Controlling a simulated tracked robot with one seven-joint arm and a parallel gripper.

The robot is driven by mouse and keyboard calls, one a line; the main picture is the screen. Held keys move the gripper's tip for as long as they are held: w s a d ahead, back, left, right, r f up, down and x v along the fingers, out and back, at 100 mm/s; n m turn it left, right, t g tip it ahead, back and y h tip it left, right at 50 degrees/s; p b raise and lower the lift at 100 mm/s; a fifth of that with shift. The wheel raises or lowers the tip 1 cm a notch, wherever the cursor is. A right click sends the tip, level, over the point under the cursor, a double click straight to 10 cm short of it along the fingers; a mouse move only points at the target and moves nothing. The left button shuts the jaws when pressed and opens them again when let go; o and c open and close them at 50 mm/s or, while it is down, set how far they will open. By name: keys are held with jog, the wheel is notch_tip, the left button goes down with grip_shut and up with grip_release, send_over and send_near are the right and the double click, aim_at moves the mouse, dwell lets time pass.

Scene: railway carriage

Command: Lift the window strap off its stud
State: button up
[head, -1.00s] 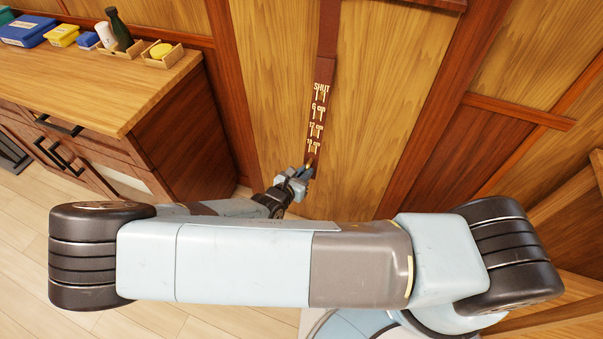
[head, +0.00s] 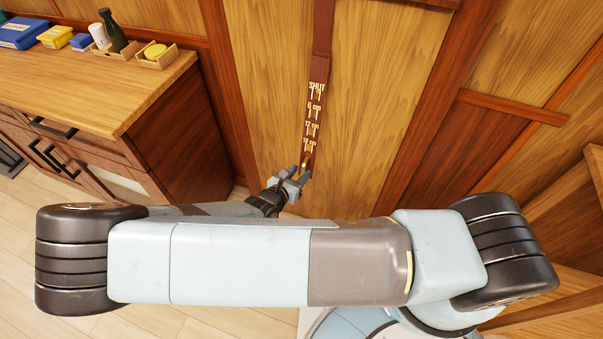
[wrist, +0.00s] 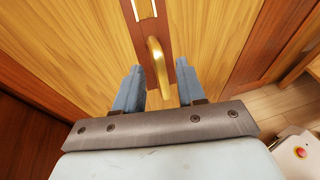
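The window strap (head: 323,40) is a dark red-brown band hanging down a wood panel. It carries marks reading SHUT, 6 cm, 12 cm and a lower one that is hard to read. In the wrist view the strap (wrist: 161,30) ends in a curved brass pull (wrist: 156,62). My gripper (head: 302,169) is at the strap's lower end in the head view. In the wrist view my gripper (wrist: 158,67) is open, one finger on each side of the brass pull, with gaps showing. I cannot tell which stud holds the strap.
A wooden counter (head: 150,85) stands at the left with boxes, a dark green bottle (head: 112,30) and small trays on it. Dark upright posts (head: 435,110) frame the panel. Wooden boards lie at the lower right. The panel around the strap is clear.

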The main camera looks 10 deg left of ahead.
jog(key=v, duration=1.2)
jog(key=shift+s, duration=0.2)
jog(key=shift+a, duration=0.15)
jog(key=w+d+r+m+g, duration=0.4)
jog(key=d+r+m, duration=0.2)
jog(key=r, duration=0.3)
jog(key=w+d+r+m+g+y, duration=0.1)
jog(key=w+d+r+m+g, duration=0.25)
jog(key=d+r+m, duration=0.5)
jog(key=w+d+r+m+g, duration=0.3)
jog(key=r+m+g, duration=0.2)
jog(key=r, duration=0.6)
jog(key=s+d+r+m+t+y, duration=0.2)
jog(key=s+d+r+m, duration=0.3)
jog(key=d+r, duration=0.4)
jog(key=s+d+r+m+t+y, duration=0.2)
jog(key=s+d+r+m, duration=0.4)
jog(key=d+r, duration=0.3)
notch_tip(320, 180, up, 3)
jog(key=shift+s+f+m+t+y, duration=0.2)
jog(key=shift+s+m+t+y, duration=0.15)
jog(key=shift+m+y, duration=0.25)
